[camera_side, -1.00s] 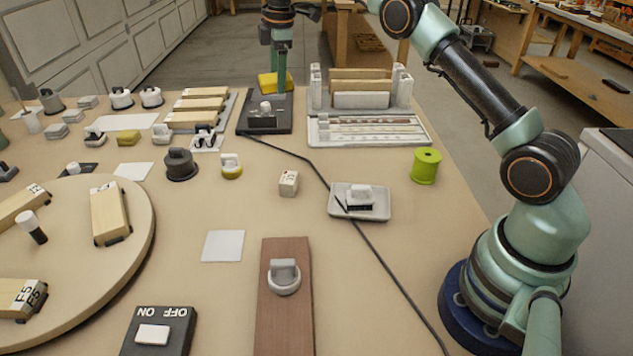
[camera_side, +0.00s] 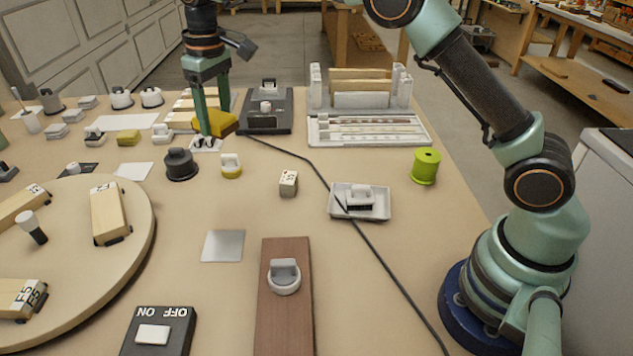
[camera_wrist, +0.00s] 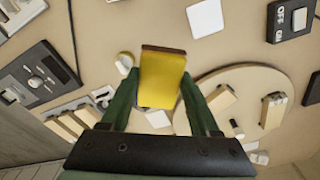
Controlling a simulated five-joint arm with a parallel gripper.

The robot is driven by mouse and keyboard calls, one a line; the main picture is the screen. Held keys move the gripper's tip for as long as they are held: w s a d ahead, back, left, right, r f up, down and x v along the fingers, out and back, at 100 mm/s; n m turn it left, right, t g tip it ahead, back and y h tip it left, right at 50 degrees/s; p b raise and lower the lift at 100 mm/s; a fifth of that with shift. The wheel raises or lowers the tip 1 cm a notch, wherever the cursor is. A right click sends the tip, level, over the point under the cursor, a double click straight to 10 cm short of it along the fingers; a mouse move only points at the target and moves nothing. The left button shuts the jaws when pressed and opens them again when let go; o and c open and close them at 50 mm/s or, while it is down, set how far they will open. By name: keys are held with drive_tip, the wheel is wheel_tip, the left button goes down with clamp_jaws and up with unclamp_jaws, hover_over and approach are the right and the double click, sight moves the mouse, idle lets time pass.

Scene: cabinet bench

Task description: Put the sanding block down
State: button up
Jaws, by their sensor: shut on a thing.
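The sanding block is a yellow block with a brown edge. In the side view the sanding block (camera_side: 219,123) is between the fingers of my gripper (camera_side: 214,128), above the bench near the small white holder. In the wrist view the sanding block (camera_wrist: 162,78) sits between both green fingertips of my gripper (camera_wrist: 160,90), which are shut on it. I cannot tell the exact gap beneath the block. The far finger is partly hidden behind it.
A black device (camera_side: 268,122) with a cable stands right of the gripper. A white rack (camera_side: 360,100) is farther right.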

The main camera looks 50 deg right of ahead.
sight(234, 205)
wheel_tip(234, 205, down, 20)
drive_tip(key=shift+r, duration=0.1)
idle(0.5)
drive_tip(key=o, duration=1.4)
